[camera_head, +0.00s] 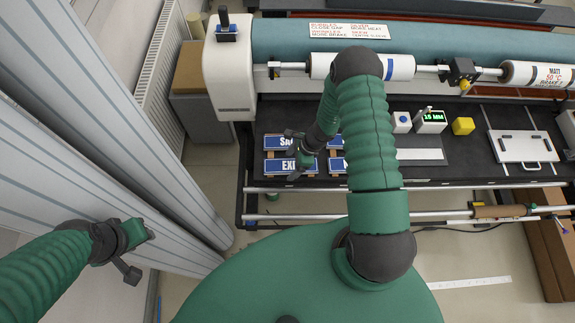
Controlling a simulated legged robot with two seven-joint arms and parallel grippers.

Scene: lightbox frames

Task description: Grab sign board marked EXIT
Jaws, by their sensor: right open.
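The blue sign board marked EXIT (277,168) lies flat on the dark bench, at the lower left of a small group of blue signs. Only its left letters, "EXI", show; its right end is hidden behind my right gripper. My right gripper (298,152) is open and hangs over the right end of this sign and the gap to the signs on the right. I cannot tell whether it touches the sign. My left gripper (138,252) is at the lower left, far from the signs, and its jaw state is unclear.
Other blue signs (276,142) lie close around it, partly behind my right arm. A long blue roller machine (430,45) runs behind the bench. A metal rail (450,184) runs along the bench front.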

